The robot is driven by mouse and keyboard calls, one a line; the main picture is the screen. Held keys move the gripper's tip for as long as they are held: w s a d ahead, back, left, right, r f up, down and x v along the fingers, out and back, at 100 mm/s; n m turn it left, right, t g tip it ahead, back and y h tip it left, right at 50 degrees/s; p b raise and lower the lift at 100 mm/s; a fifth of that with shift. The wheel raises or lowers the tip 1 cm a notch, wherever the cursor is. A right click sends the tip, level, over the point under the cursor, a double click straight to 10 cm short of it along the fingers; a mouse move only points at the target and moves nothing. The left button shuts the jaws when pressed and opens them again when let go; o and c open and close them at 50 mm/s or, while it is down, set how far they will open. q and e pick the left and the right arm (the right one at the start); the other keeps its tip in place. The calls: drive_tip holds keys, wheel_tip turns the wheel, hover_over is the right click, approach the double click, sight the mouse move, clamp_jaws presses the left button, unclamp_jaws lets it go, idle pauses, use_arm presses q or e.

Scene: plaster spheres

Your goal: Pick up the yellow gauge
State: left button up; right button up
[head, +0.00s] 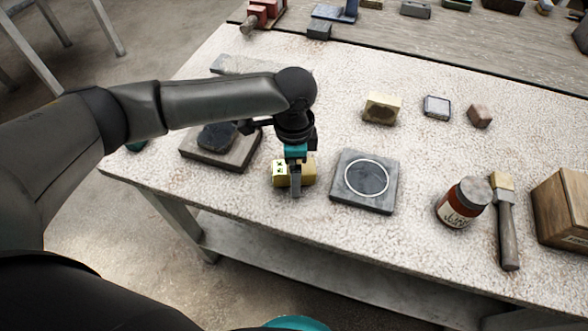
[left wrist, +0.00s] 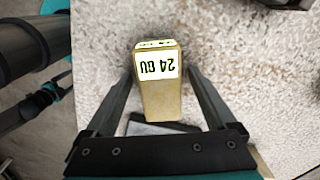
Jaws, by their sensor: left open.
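The yellow gauge (head: 308,172) is a small yellow block with a pale label on one end. It is on the speckled table near the front edge, partly hidden by my gripper in the head view. In the left wrist view the gauge (left wrist: 161,98) shows its label, with upside-down "24 GU"-like marks. My left gripper (head: 295,188) points down at it from above. In the left wrist view its open fingers (left wrist: 160,78) are on either side of the gauge, with small gaps visible. My right gripper is not in view.
A grey square plate with a ring (head: 346,200) lies just right of the gauge. A stone slab (head: 232,160) with a dark piece is to its left. A yellowish block (head: 381,105) is behind.

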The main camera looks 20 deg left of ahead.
use_arm(q)
drive_tip(key=shift+f, duration=0.2)
idle(0.4)
clamp_jaws()
idle(0.6)
